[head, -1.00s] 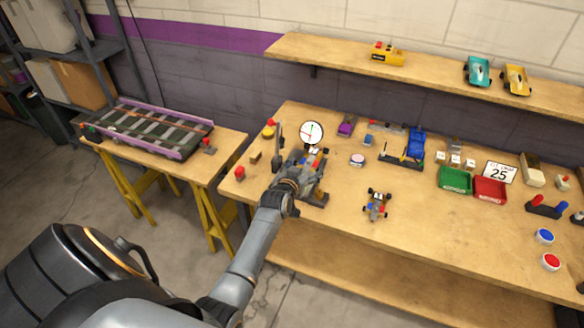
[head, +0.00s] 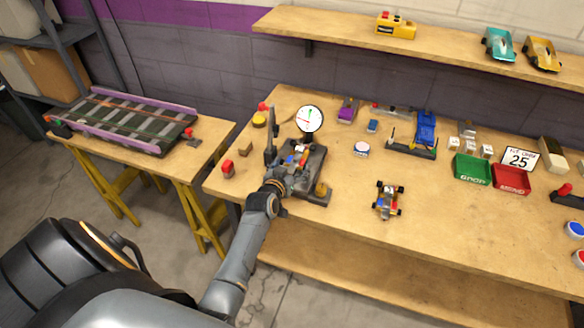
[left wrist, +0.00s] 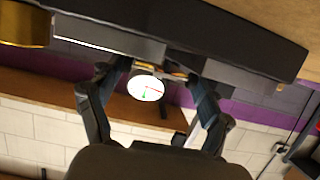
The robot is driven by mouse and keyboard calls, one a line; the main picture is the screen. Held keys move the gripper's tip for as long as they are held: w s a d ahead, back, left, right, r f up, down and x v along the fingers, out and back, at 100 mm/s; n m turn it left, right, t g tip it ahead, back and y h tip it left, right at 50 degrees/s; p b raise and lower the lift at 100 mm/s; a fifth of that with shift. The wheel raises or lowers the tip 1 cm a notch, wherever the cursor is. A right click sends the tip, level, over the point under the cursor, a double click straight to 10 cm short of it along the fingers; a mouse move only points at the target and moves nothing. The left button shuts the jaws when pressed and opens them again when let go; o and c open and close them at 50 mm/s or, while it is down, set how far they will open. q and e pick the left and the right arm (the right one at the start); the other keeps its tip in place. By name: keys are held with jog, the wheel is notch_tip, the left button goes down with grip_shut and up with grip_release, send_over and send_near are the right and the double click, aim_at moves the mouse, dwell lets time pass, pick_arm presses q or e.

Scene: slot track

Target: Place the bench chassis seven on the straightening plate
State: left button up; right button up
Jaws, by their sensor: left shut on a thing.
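The straightening plate (head: 315,195) is a dark plate on the left part of the bench, with a round white dial gauge (head: 310,119) at its back. The dial also shows in the left wrist view (left wrist: 146,88). In the left wrist view, the fingers (left wrist: 150,78) reach under a dark slab. My right gripper is not in view.
A second small chassis with wheels (head: 388,200) stands on open bench to the right. A red button (head: 228,168) and a dark upright post (head: 270,138) are left of the plate. Green (head: 472,170) and red (head: 511,180) trays are farther right. The front middle of the bench is clear.

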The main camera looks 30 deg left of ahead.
pick_arm(q)
jog(key=shift+s, duration=0.2)
jog(key=shift+w+f+b, duration=0.1)
jog(key=shift+f+b, duration=0.25)
jog(key=shift+f, duration=0.05)
jog(key=o, duration=1.2)
jog(key=shift+c, duration=0.2)
jog(key=shift+r, duration=0.1)
jog(key=shift+r+p, duration=0.3)
jog(key=shift+r, duration=0.05)
jog(key=shift+s+r, duration=0.15)
jog(key=shift+s, duration=0.05)
jog(key=v, duration=1.1)
jog(key=shift+s+d+r+b, duration=0.15)
jog(key=shift+s+b, duration=0.15)
